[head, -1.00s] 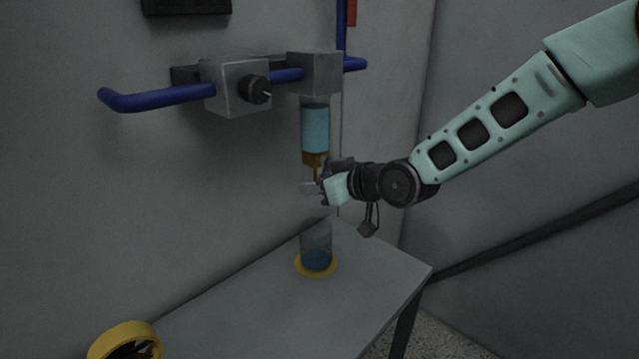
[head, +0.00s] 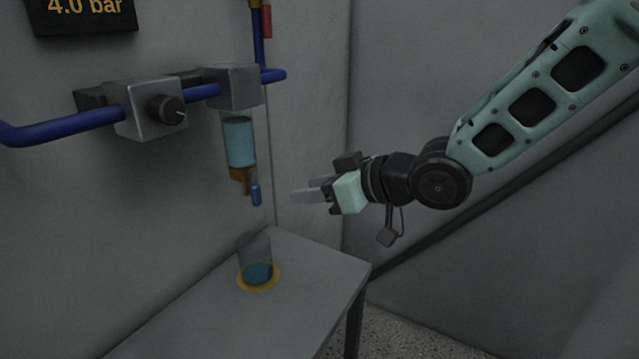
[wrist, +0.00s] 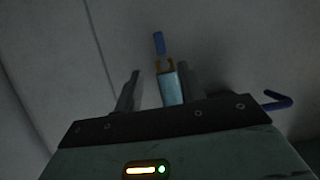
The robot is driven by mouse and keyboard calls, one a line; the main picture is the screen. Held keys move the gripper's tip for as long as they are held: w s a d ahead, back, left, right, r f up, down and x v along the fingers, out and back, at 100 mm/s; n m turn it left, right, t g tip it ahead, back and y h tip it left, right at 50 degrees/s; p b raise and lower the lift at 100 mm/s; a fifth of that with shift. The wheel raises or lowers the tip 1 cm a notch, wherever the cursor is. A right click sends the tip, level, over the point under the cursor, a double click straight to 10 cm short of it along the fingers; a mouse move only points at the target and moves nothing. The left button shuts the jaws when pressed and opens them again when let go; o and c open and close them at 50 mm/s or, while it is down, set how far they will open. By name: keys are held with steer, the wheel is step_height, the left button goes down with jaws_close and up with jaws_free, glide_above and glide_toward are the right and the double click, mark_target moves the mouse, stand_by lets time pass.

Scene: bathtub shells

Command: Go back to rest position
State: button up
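My gripper (head: 308,190) is in the middle of the head view, to the right of the blue-filled cylinder and clear of it. Its two fingers point left and stand apart with nothing between them. In the wrist view its fingers (wrist: 158,92) show a wide gap. The clear cylinder with blue liquid (head: 239,142) hangs under a grey block, with an orange fitting and a small blue handle (head: 256,195) at its lower end. The cylinder and handle also show beyond the fingers in the wrist view (wrist: 171,90).
A grey table (head: 310,285) bears a clear cup (head: 256,250) with blue liquid on a yellow ring (head: 273,281). A blue pipe (head: 70,128) with a regulator block (head: 150,108) runs along the wall. A dark display (head: 85,15) reads 4.0 bar. Space right of the table is open.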

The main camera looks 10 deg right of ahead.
steer(key=shift+s+d+r, duration=0.15)
steer(key=shift+s+d, duration=0.2)
steer(key=s+d+f+m+g+h, duration=0.1)
steer(key=s+d+f+g+h, duration=0.1)
steer(key=s, duration=0.6)
steer(key=s+d+f+g+h, duration=0.2)
steer(key=s+d+g+h, duration=0.1)
steer(key=s, duration=0.6)
steer(key=s+d+f+m+g+h, duration=0.1)
steer(key=s+d+f+g+h, duration=0.2)
steer(key=s+h, duration=0.2)
steer(key=s, duration=0.3)
steer(key=shift+s+d+m, duration=0.15)
steer(key=shift+s+m, duration=0.1)
steer(key=shift+m, duration=0.05)
